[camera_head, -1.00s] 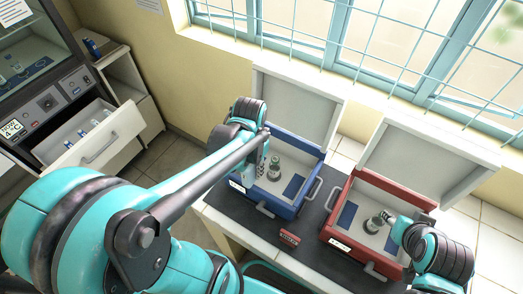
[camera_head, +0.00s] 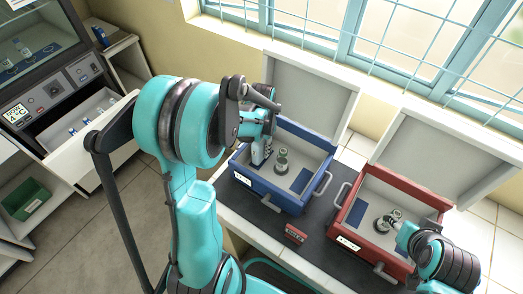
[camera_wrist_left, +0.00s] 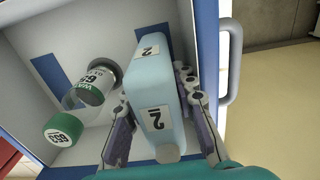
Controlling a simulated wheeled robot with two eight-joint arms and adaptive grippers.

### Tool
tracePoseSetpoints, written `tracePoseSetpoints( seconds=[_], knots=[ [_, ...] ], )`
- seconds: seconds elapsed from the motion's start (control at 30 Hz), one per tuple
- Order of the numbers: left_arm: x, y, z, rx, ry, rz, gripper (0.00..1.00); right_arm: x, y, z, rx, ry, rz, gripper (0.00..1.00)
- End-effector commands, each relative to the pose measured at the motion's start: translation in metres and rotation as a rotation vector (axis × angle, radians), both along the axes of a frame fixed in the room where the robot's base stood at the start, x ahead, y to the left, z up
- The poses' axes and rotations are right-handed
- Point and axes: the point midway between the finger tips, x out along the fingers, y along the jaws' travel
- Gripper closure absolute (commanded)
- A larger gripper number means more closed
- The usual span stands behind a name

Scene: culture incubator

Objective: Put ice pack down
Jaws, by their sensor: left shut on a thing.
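My left gripper (camera_wrist_left: 165,120) is shut on the ice pack (camera_wrist_left: 158,85), a light blue slab with white labels marked 2. In the left wrist view its fingers lie along both sides of the pack. In the head view the left gripper (camera_head: 260,154) is inside the open blue box (camera_head: 272,199), at its left side. I cannot tell whether the pack touches the box floor.
The open red box (camera_head: 346,240) stands to the right, with a small bottle (camera_head: 382,224) close to my right gripper. Dark blue patches (camera_head: 302,180) mark the box floors. A small red item (camera_head: 295,234) lies between the boxes. An open drawer (camera_head: 105,128) is at the left.

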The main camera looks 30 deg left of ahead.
Motion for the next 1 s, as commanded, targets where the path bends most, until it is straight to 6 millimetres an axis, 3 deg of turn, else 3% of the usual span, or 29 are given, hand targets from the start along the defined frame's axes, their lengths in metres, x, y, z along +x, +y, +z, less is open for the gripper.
tracePoseSetpoints(
  seconds=[0.4, 0.43, 0.47, 0.83, 1.0],
  knots=[
    [0.000, 0.000, -0.009, 0.000, 0.000, 0.000, 1.00, 0.000, 0.000, -0.006, 0.000, 0.000, 0.000, 0.60],
    [0.000, 0.000, -0.008, 0.000, 0.000, 0.000, 0.68, 0.000, 0.000, -0.006, 0.000, 0.000, 0.000, 0.60],
    [0.000, 0.000, -0.008, 0.000, 0.000, 0.000, 0.64, 0.000, 0.000, -0.005, 0.000, 0.000, 0.000, 0.60],
    [0.000, 0.001, -0.006, 0.001, 0.000, 0.001, 0.64, 0.000, 0.000, -0.003, 0.000, 0.000, 0.000, 0.60],
    [0.000, 0.001, 0.014, 0.001, 0.000, 0.001, 0.64, 0.000, 0.000, 0.006, 0.000, 0.000, 0.000, 0.60]
  ],
)
